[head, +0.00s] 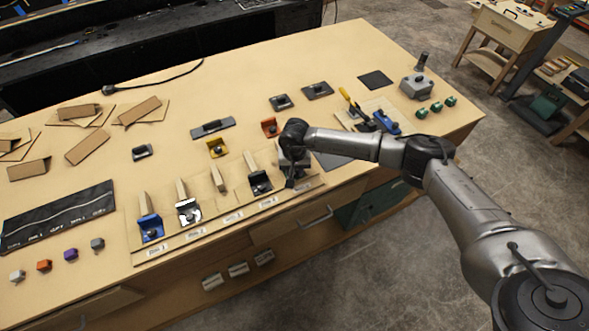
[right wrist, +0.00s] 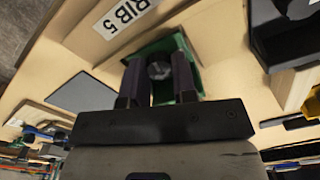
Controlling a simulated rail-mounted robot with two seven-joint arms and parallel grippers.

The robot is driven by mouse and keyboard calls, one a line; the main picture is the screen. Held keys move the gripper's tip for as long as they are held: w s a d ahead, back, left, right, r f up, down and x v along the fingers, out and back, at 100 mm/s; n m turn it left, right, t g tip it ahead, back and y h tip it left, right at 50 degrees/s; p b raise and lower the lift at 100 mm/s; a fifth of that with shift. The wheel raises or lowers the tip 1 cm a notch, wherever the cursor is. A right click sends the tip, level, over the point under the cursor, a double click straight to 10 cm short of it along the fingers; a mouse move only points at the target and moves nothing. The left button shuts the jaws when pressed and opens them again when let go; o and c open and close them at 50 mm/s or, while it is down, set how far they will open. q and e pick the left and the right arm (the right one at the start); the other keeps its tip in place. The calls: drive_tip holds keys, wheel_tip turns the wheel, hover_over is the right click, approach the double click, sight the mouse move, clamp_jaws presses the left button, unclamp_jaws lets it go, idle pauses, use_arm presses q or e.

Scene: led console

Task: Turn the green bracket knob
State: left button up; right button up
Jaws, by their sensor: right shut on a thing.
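The green bracket (right wrist: 190,48) is in the right wrist view, behind the "RIB 5" label (right wrist: 125,14) on the board. Its dark round knob (right wrist: 159,68) sits between the two fingers of my right gripper (right wrist: 155,72). The fingers are closed on the knob from both sides. In the head view my right gripper (head: 291,172) points down at the right end of the row of brackets, and it hides the green bracket there. My left gripper is in neither view.
A dark flat pad (head: 332,160) lies to the right. A blue clamp-like part (head: 386,122) and a grey box (head: 417,87) stand beyond it.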

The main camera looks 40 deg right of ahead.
sight(295, 172)
drive_tip(key=shift+m, duration=0.5)
drive_tip(key=o, duration=0.7)
wheel_tip(295, 172, up, 14)
drive_tip(key=shift+f+b, duration=0.1)
drive_tip(key=shift+b, duration=0.55)
